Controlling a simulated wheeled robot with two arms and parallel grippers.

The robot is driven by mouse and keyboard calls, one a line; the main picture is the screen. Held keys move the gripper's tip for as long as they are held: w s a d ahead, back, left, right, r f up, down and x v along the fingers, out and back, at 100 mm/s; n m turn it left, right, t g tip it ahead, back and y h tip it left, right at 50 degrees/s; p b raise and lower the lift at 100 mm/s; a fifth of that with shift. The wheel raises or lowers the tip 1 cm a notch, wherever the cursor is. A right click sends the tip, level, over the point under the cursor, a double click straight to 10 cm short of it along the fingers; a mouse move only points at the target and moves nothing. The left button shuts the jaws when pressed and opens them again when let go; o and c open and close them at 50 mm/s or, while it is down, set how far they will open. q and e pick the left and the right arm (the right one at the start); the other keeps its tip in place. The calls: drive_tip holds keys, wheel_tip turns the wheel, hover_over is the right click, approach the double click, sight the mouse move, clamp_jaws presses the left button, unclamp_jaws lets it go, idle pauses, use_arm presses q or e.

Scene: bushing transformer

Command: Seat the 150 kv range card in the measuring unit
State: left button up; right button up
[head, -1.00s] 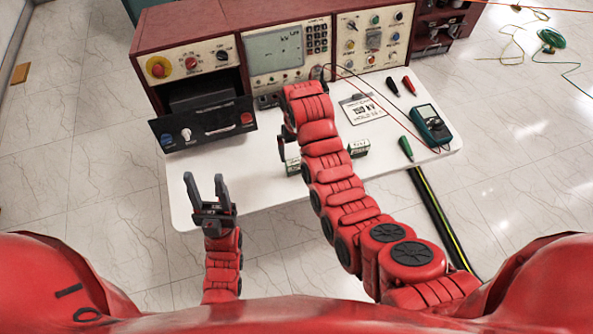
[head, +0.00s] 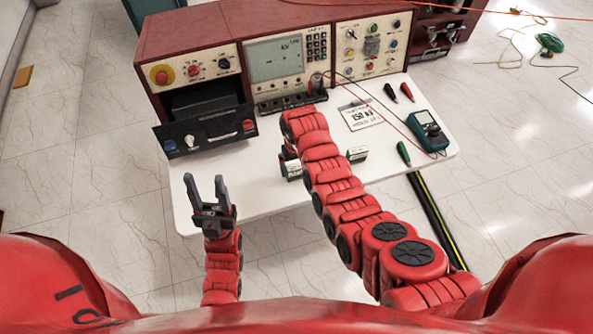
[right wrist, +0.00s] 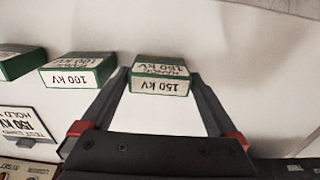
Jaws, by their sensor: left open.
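The 150 kV range card (right wrist: 160,82), a small green and white block, lies between the fingertips of my right gripper (right wrist: 160,76) in the right wrist view. The fingers lie along both its sides; I cannot tell whether they press on it. My left gripper (head: 208,190) is open and empty at the table's front left edge.
The 100 kV card (right wrist: 75,72) and another card (right wrist: 20,63) lie left of the held spot in the right wrist view. A 150 kV sign (head: 360,115), probes (head: 403,153) and a meter (head: 428,132) lie at right. An open drawer (head: 205,130) juts out at left.

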drive_tip(key=c, duration=1)
